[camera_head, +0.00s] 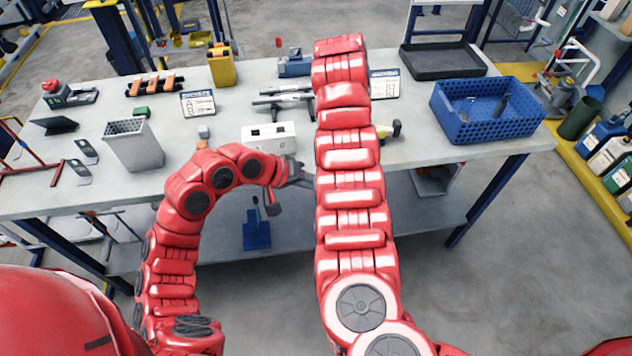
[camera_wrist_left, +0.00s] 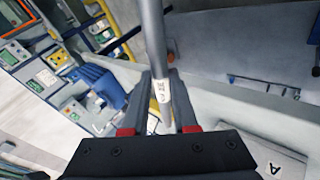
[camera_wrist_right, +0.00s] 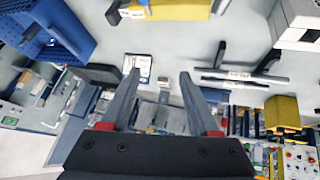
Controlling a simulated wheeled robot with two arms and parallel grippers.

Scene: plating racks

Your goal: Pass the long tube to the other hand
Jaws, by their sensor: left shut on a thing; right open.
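The long tube (camera_wrist_left: 153,35) is grey, with a white printed label near the jaws. In the left wrist view it runs from between the fingers up past the top edge. My left gripper (camera_wrist_left: 160,78) is shut on it. In the head view this gripper (camera_head: 299,174) is in front of the table's near edge, just left of my right arm; the tube cannot be made out there. My right gripper (camera_wrist_right: 159,74) is open and empty, pointing over the table. In the head view my right arm's end hides it.
The table (camera_head: 225,125) bears a rack with dark bars (camera_head: 284,100), a white box (camera_head: 270,138), a grey bin (camera_head: 133,145), a yellow holder (camera_head: 221,68), a blue crate (camera_head: 487,108) and a black tray (camera_head: 443,62). My right arm crosses the middle of the table.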

